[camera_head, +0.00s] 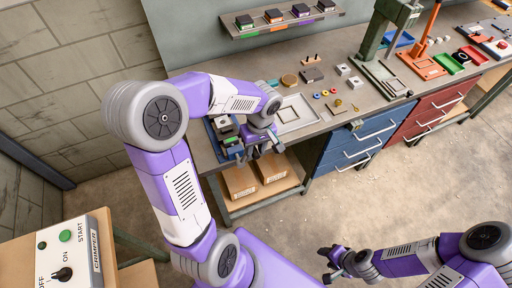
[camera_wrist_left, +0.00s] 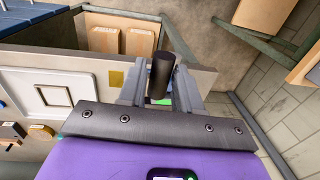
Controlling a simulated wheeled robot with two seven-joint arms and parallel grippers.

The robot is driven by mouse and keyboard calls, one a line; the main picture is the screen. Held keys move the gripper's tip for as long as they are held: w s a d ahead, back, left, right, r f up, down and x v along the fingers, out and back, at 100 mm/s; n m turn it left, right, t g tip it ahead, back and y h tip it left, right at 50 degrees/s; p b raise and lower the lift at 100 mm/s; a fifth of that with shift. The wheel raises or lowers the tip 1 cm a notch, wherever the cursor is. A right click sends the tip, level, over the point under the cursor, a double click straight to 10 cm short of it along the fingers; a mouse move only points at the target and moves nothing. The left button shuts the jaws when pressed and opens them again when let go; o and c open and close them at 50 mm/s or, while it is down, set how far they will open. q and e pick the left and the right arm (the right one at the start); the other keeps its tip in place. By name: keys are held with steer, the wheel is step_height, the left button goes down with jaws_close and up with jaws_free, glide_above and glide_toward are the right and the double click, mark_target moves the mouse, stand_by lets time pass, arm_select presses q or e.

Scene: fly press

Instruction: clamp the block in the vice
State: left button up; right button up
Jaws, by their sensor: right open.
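My left gripper (camera_head: 262,152) is over the bench's front left edge, beside a vice-like fixture on a blue base (camera_head: 212,139). A pale block (camera_head: 224,122) shows on that fixture, partly hidden by my arm; whether it sits between jaws is unclear. In the left wrist view a dark cylinder (camera_wrist_left: 161,75), like a handle, stands between the fingers of my left gripper (camera_wrist_left: 160,88). The fingers are close on both sides of it, but contact cannot be made out. My right gripper (camera_head: 332,264) is open and empty over the floor, away from the bench.
A pale square tray (camera_head: 296,114) lies right of the fixture, with several small parts beyond it. A green press (camera_head: 385,40) stands farther right. A shelf (camera_head: 285,26) of small blocks hangs above. Cardboard boxes (camera_head: 240,183) sit under the bench. A control box (camera_head: 72,255) is front left.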

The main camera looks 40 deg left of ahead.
arm_select(q)
steer(key=shift+o, duration=1.2)
step_height(320, 180, up, 8)
steer(key=shift+w+d+f+p, duration=0.25)
steer(key=shift+w+p, duration=0.1)
steer(key=shift+p, duration=0.1)
